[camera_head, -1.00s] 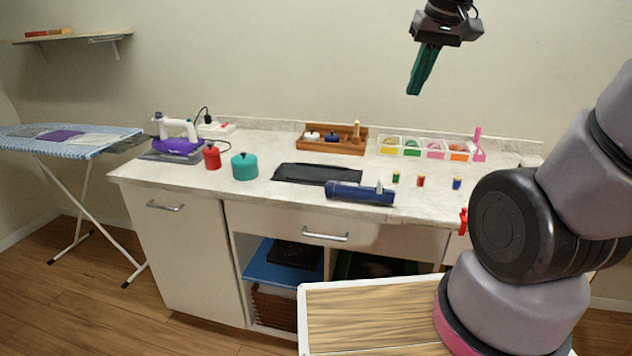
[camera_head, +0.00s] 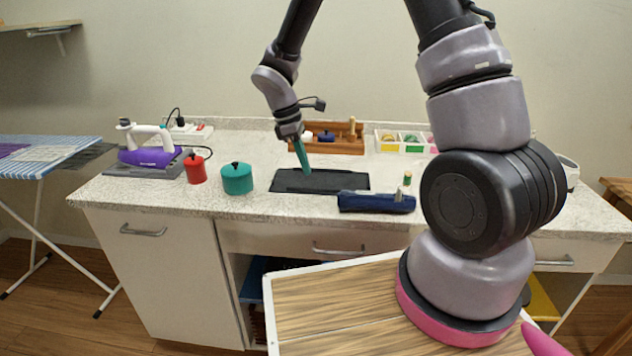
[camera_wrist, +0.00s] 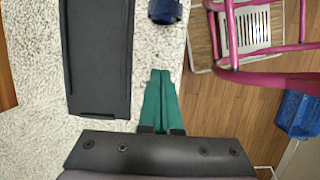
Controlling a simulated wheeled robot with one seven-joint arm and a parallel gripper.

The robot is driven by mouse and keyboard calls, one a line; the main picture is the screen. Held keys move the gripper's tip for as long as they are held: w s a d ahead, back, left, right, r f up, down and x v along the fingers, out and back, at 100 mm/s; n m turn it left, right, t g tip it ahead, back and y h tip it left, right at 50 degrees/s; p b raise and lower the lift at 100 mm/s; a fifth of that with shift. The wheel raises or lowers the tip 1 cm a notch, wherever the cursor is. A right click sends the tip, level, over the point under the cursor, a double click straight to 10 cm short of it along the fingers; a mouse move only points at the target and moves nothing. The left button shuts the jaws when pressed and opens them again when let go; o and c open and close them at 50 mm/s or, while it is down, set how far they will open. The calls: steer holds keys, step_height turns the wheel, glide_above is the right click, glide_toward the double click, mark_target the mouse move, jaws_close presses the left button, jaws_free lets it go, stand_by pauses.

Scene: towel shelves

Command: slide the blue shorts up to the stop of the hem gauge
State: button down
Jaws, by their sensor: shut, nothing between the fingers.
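My gripper (camera_head: 306,168) has long teal fingers, shut and empty, pointing down over the counter. In the wrist view its fingertips (camera_wrist: 160,73) appear beside the black tray, near the counter's front edge. The flat black tray (camera_head: 290,188), with low raised sides, lies on the counter; its long side also shows in the wrist view (camera_wrist: 98,55). A dark blue, roll-like thing (camera_head: 365,203) with a small silver part lies in front of it; its end shows in the wrist view (camera_wrist: 164,12). I cannot tell whether these are the hem gauge and the shorts.
A teal pot (camera_head: 237,180), a red pot (camera_head: 195,170) and a purple iron (camera_head: 148,156) stand left of the tray. A wooden organiser (camera_head: 345,143) is behind it. A spool (camera_head: 407,178) stands at the right. My arm blocks the counter's right part.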

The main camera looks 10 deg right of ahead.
steer(key=x, duration=0.9)
steer(key=shift+s+d+f, duration=0.1)
steer(key=shift+d+f, duration=0.05)
steer(key=shift+f, duration=0.2)
steer(key=d, duration=0.2)
steer(key=shift+s+d+r, duration=0.15)
steer(key=shift+s+d, duration=0.1)
steer(key=shift+s, duration=0.15)
steer(key=shift+s+d, duration=0.15)
steer(key=shift+d, duration=0.5)
